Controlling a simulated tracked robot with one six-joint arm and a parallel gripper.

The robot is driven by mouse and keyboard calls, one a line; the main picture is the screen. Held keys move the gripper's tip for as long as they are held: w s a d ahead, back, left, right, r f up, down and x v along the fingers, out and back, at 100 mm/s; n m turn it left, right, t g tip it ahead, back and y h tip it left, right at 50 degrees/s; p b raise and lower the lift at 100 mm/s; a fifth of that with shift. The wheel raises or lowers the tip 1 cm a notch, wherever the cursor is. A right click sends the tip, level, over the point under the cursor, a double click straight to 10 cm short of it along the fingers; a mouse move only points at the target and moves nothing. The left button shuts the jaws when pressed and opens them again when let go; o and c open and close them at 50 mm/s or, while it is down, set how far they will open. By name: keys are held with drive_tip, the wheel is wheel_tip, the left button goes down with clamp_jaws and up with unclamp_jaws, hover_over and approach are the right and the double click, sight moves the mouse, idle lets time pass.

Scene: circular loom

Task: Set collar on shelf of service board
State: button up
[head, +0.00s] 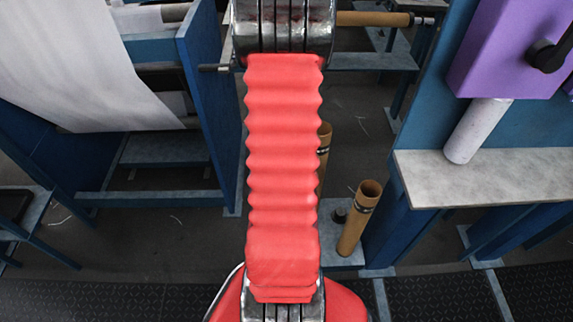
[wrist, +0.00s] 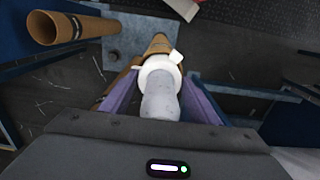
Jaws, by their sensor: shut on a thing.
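In the wrist view my gripper (wrist: 161,82) has its two purple fingers closed on either side of a pale grey cylindrical piece. A white ring with a small tab, which looks like the collar (wrist: 158,64), sits at the far end of this piece; I cannot tell whether they are one part. A brown tube (wrist: 160,42) shows just beyond the ring; I cannot tell whether they touch. In the head view my red arm hides the gripper and the collar. The grey shelf (head: 510,180) is at the right, on the blue board (head: 545,125).
A brown tube (head: 360,215) stands below, left of the shelf. A blue frame (head: 205,90) with white fabric (head: 75,65) is left.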

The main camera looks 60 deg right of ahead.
drive_tip(key=shift+r, duration=0.15)
wheel_tip(320, 180, up, 18)
idle(1.8)
drive_tip(key=shift+r, duration=0.1)
